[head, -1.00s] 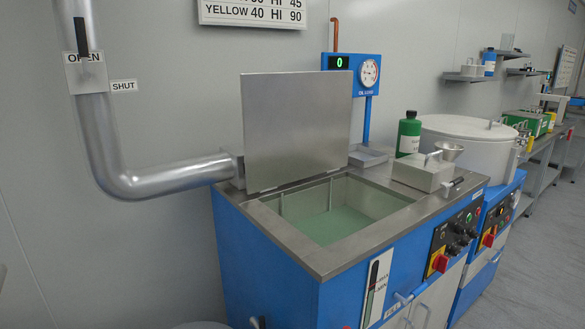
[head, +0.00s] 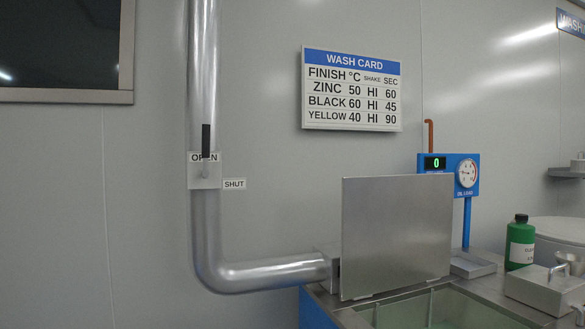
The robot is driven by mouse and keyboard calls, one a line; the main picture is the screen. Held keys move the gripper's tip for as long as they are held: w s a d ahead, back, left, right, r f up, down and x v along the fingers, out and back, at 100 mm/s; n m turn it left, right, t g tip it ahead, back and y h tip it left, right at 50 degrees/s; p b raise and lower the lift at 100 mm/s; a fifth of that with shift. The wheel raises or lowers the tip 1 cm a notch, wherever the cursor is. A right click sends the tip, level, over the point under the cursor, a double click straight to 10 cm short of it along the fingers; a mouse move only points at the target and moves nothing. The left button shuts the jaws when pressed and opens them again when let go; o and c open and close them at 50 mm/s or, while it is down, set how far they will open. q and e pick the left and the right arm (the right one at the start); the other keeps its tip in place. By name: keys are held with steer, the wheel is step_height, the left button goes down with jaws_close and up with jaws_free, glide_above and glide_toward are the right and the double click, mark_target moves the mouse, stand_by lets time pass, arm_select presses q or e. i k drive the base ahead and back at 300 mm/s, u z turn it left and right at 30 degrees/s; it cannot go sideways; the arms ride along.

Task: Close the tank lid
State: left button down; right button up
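The tank lid (head: 396,236) is a flat grey metal plate. It stands upright, open, at the back edge of the tank in the head view. The tank (head: 510,311) shows only in part at the bottom right, with its opening uncovered and greenish liquid (head: 445,312) inside. The lower part of the tank is cut off by the frame. Neither of my grippers is in view.
A metal duct (head: 207,240) runs down the wall and bends right to the tank, with a lever (head: 206,142) at OPEN. A wash card (head: 352,89) hangs above. A green bottle (head: 520,242), a metal box (head: 545,290) and a gauge panel (head: 450,174) stand right of the lid.

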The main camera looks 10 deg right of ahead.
mark_target(397, 229)
steer(key=i, duration=0.25)
steer(key=z, duration=1.2)
